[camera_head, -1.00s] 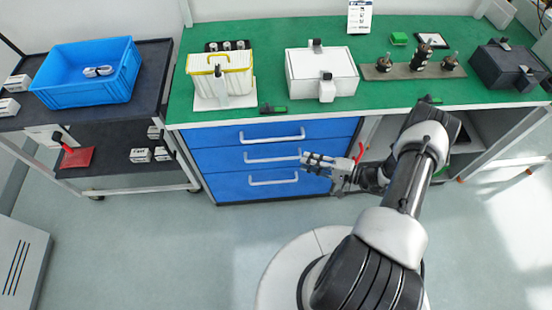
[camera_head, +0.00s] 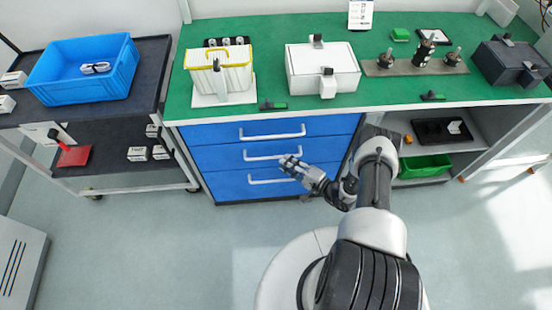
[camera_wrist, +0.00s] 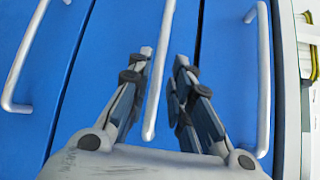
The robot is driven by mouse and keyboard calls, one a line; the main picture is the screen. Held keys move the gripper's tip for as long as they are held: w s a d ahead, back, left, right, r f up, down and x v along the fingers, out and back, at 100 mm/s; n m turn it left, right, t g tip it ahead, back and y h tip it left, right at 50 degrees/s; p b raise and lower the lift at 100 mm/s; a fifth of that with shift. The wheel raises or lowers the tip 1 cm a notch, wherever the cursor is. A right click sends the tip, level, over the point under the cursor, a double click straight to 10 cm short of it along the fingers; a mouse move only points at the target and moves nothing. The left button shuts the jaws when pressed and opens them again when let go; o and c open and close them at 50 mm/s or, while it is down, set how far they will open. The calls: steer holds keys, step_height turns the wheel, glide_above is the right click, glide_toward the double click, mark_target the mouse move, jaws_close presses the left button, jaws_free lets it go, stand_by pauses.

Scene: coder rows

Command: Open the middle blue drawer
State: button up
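The blue drawer unit under the bench has three drawers, all closed. The middle blue drawer (camera_head: 215,158) has a silver bar handle (camera_head: 262,158). My gripper (camera_head: 286,160) is at the right end of this handle in the head view. In the wrist view the middle handle (camera_wrist: 157,85) runs between the fingers of my open gripper (camera_wrist: 164,58), one finger on each side. The fingers are apart, and I cannot tell whether either touches the bar. The top drawer's handle (camera_wrist: 264,80) is to the right there and the bottom drawer's handle (camera_wrist: 22,60) to the left.
The green bench top (camera_head: 290,30) above carries boxes and fixtures. A black cart (camera_head: 150,95) with a blue bin (camera_head: 85,90) stands to the left. An open shelf with a green tray (camera_head: 425,167) is right of the drawers. The floor in front is clear.

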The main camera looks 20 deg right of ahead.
mark_target(276, 157)
steer(key=b+x, duration=0.1)
steer(key=x, duration=0.5)
steer(key=shift+w+a, duration=0.1)
steer(key=shift+c, duration=0.2)
jaws_close()
